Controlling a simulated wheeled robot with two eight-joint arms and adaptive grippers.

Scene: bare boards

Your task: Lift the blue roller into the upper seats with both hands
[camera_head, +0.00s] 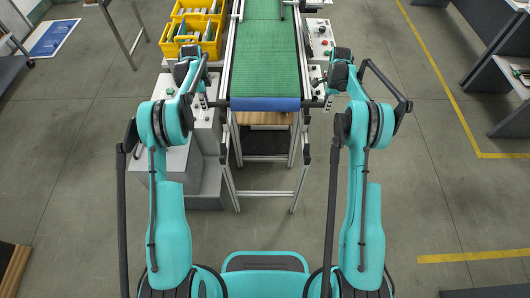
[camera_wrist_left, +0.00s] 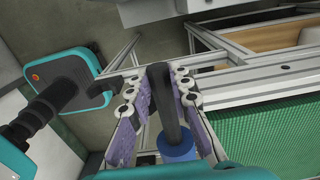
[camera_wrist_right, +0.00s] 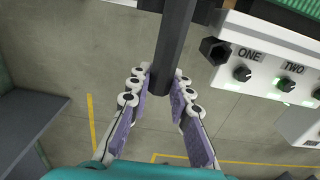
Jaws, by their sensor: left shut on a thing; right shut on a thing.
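The blue roller (camera_head: 265,104) lies level across the near end of the green conveyor belt (camera_head: 265,55), with dark shafts sticking out at both ends. My left gripper (camera_head: 208,102) is at its left end. In the left wrist view its fingers are shut on the dark shaft (camera_wrist_left: 162,100), beside the roller's blue end (camera_wrist_left: 177,146). My right gripper (camera_head: 324,102) is at the right end; in the right wrist view its fingers are shut on the other dark shaft (camera_wrist_right: 168,55). The seats cannot be made out clearly.
A control box (camera_wrist_right: 270,70) with knobs marked ONE and TWO stands right of the conveyor. Yellow bins (camera_head: 195,30) are at the back left, and a grey stepped cabinet (camera_head: 205,165) is left of the conveyor frame (camera_head: 232,170). Open floor lies to the right.

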